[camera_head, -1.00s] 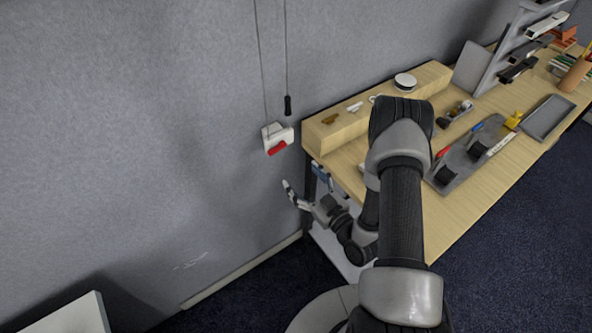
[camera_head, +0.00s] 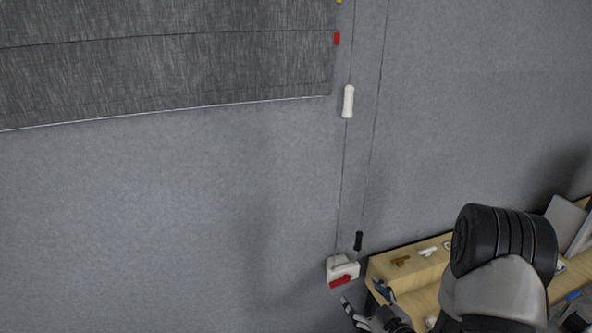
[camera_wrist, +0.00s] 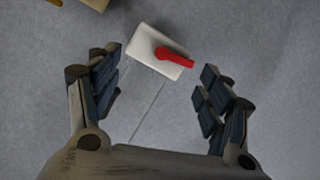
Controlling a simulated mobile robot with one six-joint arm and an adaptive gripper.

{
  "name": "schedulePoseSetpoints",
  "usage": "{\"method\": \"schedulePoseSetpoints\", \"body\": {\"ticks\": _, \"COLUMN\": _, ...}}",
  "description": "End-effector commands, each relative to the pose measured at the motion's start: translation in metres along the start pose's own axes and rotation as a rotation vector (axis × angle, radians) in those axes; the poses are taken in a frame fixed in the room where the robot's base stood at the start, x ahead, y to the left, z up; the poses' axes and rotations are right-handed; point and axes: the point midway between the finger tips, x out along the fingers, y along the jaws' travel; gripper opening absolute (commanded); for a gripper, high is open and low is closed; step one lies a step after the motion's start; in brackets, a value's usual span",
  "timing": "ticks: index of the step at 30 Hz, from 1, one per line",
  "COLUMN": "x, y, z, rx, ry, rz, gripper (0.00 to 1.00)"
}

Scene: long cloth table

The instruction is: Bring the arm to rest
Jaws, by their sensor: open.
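My gripper (camera_wrist: 158,95) is open and empty in the wrist view, its two dark padded fingers spread apart. Beyond the fingertips, a white wall box (camera_wrist: 150,48) with a red lever (camera_wrist: 174,56) shows against the grey wall. In the head view, part of my gripper (camera_head: 362,306) shows low in the picture, just below the white box (camera_head: 342,267) and its red lever (camera_head: 340,281). I see no contact between the fingers and the box. My arm covers part of the table at the lower right.
Two cords run down the wall, one with a white handle (camera_head: 348,101), one with a black handle (camera_head: 358,240). A dark grey blind (camera_head: 165,60) hangs at the upper left. The wooden table (camera_head: 415,298) with small items stands at the lower right.

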Motion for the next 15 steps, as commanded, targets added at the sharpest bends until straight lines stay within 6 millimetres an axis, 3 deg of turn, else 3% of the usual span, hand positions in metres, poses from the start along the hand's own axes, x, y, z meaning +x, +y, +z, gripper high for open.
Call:
{"method": "schedulePoseSetpoints", "body": {"ticks": 1, "x": 0.001, "y": 0.011, "z": -0.016, "rx": -0.027, "ry": -0.046, "rz": 0.007, "gripper": 0.72}}
{"method": "schedulePoseSetpoints", "body": {"ticks": 8, "x": -0.026, "y": 0.044, "z": -0.064, "rx": -0.038, "ry": -0.299, "rz": 0.073, "gripper": 0.72}}
{"method": "schedulePoseSetpoints", "body": {"ticks": 15, "x": -0.096, "y": 0.05, "z": -0.114, "rx": 0.064, "ry": -0.513, "rz": 0.161, "gripper": 0.72}}
